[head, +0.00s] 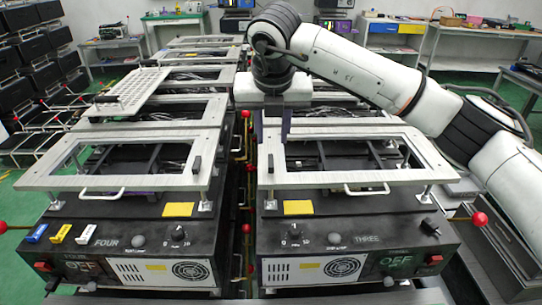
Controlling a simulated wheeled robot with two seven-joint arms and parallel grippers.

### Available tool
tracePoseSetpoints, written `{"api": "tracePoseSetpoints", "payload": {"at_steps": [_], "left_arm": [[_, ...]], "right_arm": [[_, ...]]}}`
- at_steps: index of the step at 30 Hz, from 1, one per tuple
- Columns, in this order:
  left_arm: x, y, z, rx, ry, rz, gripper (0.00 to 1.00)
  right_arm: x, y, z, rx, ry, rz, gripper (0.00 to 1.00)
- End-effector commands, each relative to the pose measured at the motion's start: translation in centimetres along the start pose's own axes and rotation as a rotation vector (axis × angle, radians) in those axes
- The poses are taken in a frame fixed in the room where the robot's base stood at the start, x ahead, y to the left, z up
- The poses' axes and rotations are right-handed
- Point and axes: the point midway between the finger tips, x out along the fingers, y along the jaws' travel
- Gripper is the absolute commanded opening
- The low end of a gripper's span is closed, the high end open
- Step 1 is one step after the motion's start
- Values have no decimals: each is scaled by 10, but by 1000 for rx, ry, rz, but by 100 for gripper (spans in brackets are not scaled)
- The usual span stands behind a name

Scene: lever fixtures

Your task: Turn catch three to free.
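The fixture labelled THREE (367,239) is the front right unit, a dark box with a pale metal frame (350,180) on top. A red ball knob (480,218) on a thin rod sticks out of its right side. A small black block (271,163) stands at the frame's left edge, and a black piece (430,227) sits at the box's right front. I cannot tell which part is the catch. My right gripper (272,124) points down above the frame's back left corner, its two dark fingers apart and nothing visible between them. My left gripper is out of view.
A similar fixture labelled FOUR (107,241) stands at the left, with blue, yellow and white tags. A narrow gap with several red knobs (246,200) separates the rows. More framed units stand behind. My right arm crosses above the back right.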

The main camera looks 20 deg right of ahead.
Motion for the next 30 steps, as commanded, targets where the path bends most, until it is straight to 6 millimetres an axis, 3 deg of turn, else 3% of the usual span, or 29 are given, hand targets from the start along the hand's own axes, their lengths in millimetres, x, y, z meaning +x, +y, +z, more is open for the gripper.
{"api": "tracePoseSetpoints", "payload": {"at_steps": [15,21,28,30], "left_arm": [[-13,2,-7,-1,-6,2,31],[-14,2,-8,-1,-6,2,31],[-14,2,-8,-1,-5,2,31],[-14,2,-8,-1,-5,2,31]], "right_arm": [[85,2,-2,-3,6,2,30],[97,2,-2,-5,4,3,30],[98,2,-2,-5,3,4,30],[97,2,-2,-5,4,4,20]]}}
